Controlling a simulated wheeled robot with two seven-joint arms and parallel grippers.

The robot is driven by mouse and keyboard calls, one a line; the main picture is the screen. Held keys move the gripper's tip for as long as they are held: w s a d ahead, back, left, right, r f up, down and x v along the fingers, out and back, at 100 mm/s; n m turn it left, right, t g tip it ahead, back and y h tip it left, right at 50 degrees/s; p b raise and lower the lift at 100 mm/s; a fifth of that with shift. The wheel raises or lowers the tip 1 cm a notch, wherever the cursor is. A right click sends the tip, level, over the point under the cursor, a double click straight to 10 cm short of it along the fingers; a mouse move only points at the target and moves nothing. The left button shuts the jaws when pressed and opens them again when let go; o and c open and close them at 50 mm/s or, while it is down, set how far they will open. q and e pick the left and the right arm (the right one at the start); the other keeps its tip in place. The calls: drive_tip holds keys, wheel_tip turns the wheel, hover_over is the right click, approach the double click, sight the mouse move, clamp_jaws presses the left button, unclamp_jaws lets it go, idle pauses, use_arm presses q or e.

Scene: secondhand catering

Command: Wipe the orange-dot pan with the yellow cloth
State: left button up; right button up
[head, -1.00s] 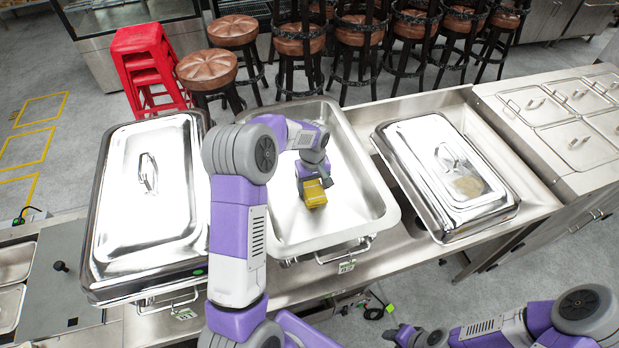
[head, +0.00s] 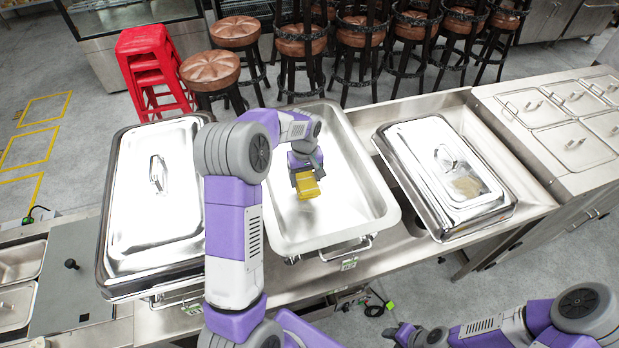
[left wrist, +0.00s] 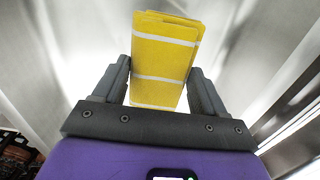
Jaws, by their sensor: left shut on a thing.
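My left gripper (head: 306,183) is shut on the yellow cloth (head: 308,188), down inside the open steel pan (head: 364,178) in the middle of the counter. In the left wrist view the folded cloth (left wrist: 165,60), with white stripes, sits between the two fingers (left wrist: 160,85), with blurred bare metal beyond it. I cannot tell whether the cloth touches the pan floor. I see no orange dot on any pan; my left arm hides part of the middle pan's left side. My right gripper (head: 402,335) is low at the bottom edge, away from the pans, its jaws too small to read.
A lidded chafing dish (head: 155,215) stands to the left and another (head: 445,165), its lid bearing a brownish patch, to the right. Covered wells (head: 570,125) are at far right. Red stools (head: 150,65) and several brown stools (head: 210,72) stand behind the counter.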

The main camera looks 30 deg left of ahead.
use_arm(q)
drive_tip(key=shift+r+p, duration=0.6)
drive_tip(key=shift+r, duration=0.6)
